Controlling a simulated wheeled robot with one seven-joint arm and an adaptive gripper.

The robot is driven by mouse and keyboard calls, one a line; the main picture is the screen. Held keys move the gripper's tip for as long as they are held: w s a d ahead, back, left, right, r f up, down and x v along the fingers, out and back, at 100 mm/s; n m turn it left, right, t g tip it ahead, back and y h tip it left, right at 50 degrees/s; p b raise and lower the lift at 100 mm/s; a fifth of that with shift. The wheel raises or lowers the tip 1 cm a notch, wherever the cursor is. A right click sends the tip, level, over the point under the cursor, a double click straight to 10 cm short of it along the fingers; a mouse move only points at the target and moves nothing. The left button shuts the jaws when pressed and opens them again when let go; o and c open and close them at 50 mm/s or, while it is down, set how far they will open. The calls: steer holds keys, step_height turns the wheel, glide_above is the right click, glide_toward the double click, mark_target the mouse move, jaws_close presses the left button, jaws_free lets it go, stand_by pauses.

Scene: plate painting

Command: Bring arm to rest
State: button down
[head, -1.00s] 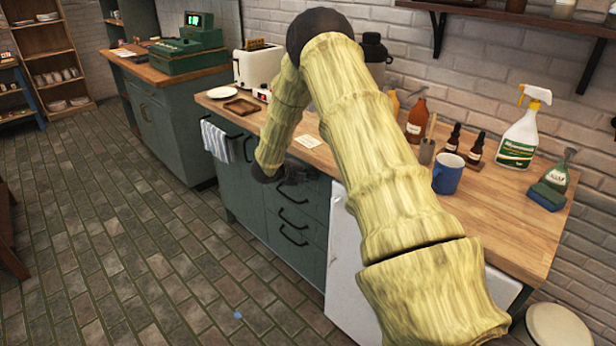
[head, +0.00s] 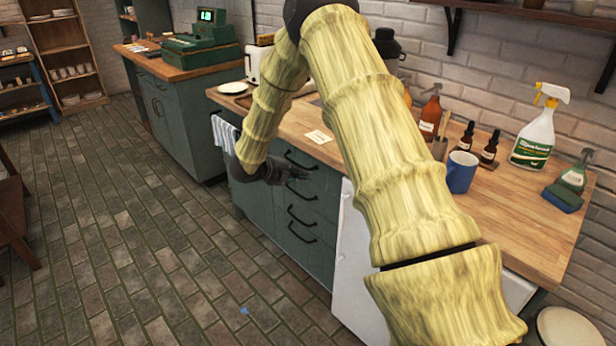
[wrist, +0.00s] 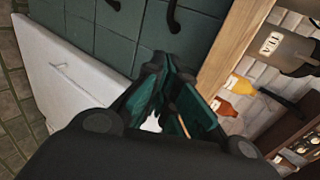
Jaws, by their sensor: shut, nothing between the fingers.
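My gripper (head: 284,170) is the dark end of my bamboo-textured arm in the head view. It is in front of the green drawer cabinet (head: 309,208), below the counter edge, and holds nothing. Its fingers also show in the wrist view (wrist: 172,98), close together, with the cabinet's green front (wrist: 105,42) behind them. I cannot tell how wide the gap to the drawer front is.
The wooden counter (head: 500,215) carries a blue mug (head: 461,172), a spray bottle (head: 535,135), an orange bottle (head: 430,116) and a toaster. A striped towel (head: 223,133) hangs at the cabinet's left.

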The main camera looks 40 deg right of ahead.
steer(key=shift+v, duration=1.45)
steer(key=s+a+f+n+t+y, duration=0.2)
steer(key=s+a+f+n, duration=0.2)
steer(key=a+f+n, duration=0.3)
steer(key=s+a+f+n+t+y+p, duration=0.1)
steer(key=s+a+f+n+t+y, duration=0.1)
steer(key=s+a+f+n, duration=0.4)
steer(key=s+a+f+n+t+y, duration=0.1)
steer(key=s+a+f+n+t, duration=0.15)
steer(key=a+f+n, duration=0.45)
steer(key=s+a+f+n+g+y, duration=0.2)
steer(key=s+a+f+n, duration=0.1)
steer(key=s, duration=0.7)
steer(key=s+a+f+n+g+y, duration=0.2)
steer(key=s+a+n, duration=0.4)
steer(key=s, duration=0.5)
steer(key=s+a+f+n+g+y+p, duration=0.1)
steer(key=s+a+f+n+g+y, duration=0.1)
steer(key=s, duration=0.8)
step_height(320, 180, down, 3)
steer(key=a+n+y, duration=0.1)
steer(key=a+n, duration=0.1)
steer(key=n, duration=0.2)
steer(key=shift+s+a+n, duration=0.15)
steer(key=shift+a+n, duration=0.05)
steer(key=shift+n, duration=0.1)
